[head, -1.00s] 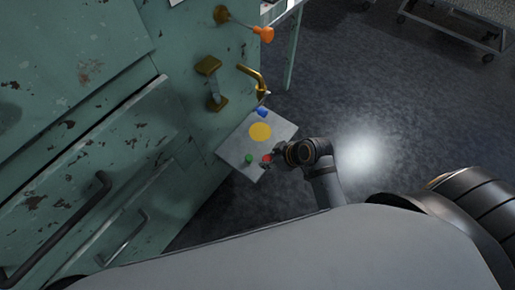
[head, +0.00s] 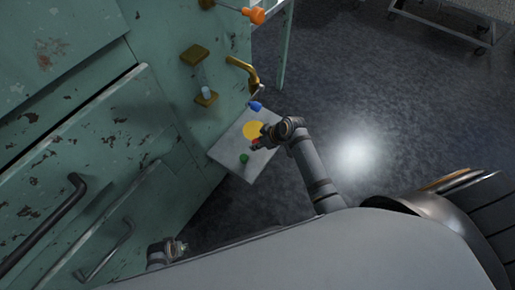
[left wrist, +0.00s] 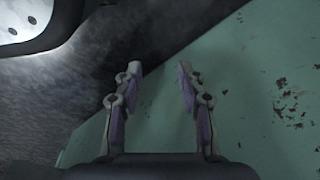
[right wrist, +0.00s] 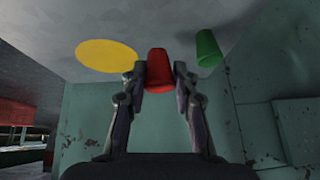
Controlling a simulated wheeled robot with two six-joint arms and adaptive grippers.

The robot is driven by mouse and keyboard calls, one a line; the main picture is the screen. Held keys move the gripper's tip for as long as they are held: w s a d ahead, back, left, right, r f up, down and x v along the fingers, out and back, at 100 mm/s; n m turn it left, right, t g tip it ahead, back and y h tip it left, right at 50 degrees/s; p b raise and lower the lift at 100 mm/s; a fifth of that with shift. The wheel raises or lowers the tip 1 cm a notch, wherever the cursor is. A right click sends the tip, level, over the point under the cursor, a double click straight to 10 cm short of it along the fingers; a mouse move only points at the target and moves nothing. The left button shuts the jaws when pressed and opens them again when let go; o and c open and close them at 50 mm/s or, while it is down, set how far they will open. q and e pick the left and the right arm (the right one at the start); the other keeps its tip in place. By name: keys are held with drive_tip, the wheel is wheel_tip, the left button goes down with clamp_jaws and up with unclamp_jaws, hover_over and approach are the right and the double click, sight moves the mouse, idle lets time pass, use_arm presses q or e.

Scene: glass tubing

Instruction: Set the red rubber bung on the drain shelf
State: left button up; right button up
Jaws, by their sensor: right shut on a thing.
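The red rubber bung (right wrist: 158,70) is between the fingertips of my right gripper (right wrist: 159,78), which is shut on it in the right wrist view. In the head view the red bung (head: 254,141) is partly covered by my right gripper (head: 259,143), over the grey shelf (head: 228,151) beside the yellow disc (head: 252,129). The wrist view shows the yellow disc (right wrist: 106,55) left of the bung; I cannot tell whether the bung touches the shelf. My left gripper (left wrist: 161,75) is open and empty, low near the cabinet front.
A green bung (head: 244,158) stands on the shelf near the red one. A blue bung (head: 255,106) is at the shelf's far end, below a brass tap (head: 243,68). The green cabinet (head: 150,130) borders the shelf; open floor lies to the right.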

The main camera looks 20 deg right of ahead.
drive_tip(key=shift+w+f, duration=0.2)
wheel_tip(320, 180, down, 3)
drive_tip(key=shift+f+b, duration=0.1)
drive_tip(key=shift+b, duration=0.65)
use_arm(q)
drive_tip(key=r, duration=0.1)
drive_tip(key=w+r, duration=0.1)
drive_tip(key=w+d+r, duration=0.1)
drive_tip(key=r, duration=0.1)
drive_tip(key=shift+d, duration=0.1)
use_arm(e)
drive_tip(key=o, duration=1)
drive_tip(key=shift+f, duration=0.1)
use_arm(q)
drive_tip(key=shift+w, duration=0.1)
drive_tip(key=shift+r, duration=0.1)
